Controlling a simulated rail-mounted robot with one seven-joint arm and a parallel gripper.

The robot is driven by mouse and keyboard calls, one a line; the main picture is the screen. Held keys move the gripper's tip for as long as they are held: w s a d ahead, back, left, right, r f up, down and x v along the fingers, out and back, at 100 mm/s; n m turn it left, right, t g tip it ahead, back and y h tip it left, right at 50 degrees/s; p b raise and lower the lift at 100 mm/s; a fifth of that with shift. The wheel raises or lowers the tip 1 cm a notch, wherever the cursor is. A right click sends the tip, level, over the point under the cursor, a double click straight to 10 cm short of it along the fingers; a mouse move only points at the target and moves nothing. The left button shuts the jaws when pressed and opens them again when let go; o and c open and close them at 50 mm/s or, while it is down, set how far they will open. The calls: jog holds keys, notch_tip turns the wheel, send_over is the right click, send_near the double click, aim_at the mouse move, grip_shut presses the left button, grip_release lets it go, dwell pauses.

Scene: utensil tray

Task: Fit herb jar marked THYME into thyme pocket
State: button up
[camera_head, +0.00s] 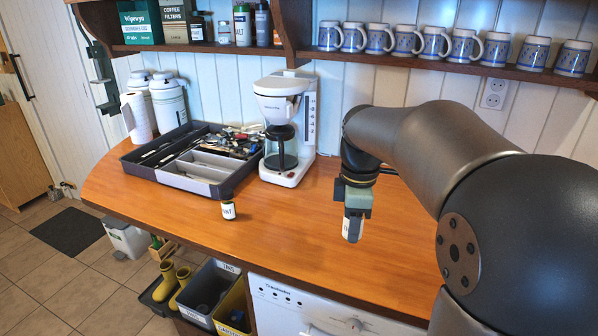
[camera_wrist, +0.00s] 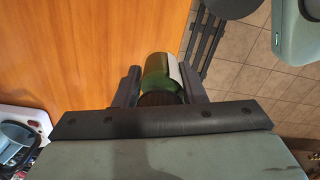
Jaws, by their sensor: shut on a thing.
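My gripper (camera_head: 354,212) is shut on a herb jar (camera_head: 351,230), held above the right part of the wooden counter. In the wrist view the held jar (camera_wrist: 156,70) is green with a dark lid and a pale label, and sits between the two fingers. Its label cannot be read. The utensil tray (camera_head: 187,182) is at the left of the counter, well away from my gripper. It has dark outer compartments and a light grey divided insert. I cannot tell which pocket is the thyme pocket.
A white coffee maker (camera_head: 289,130) stands right of the tray. Several mugs (camera_head: 407,41) line the shelf above. The counter's middle (camera_head: 290,220) is clear.

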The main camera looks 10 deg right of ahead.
jog(key=w+a+f+m, duration=0.2)
jog(key=w+f+m, duration=0.3)
jog(key=w+m, duration=0.45)
jog(key=m, duration=0.4)
send_over(308, 229)
jog(key=f, duration=0.6)
jog(key=shift+s+d, duration=0.1)
jog(key=shift+s, duration=0.15)
jog(key=shift+w+a+f+m, duration=0.2)
jog(key=shift+w+f+m, duration=0.25)
jog(key=shift+m, duration=0.1)
jog(key=shift+s+r, duration=0.1)
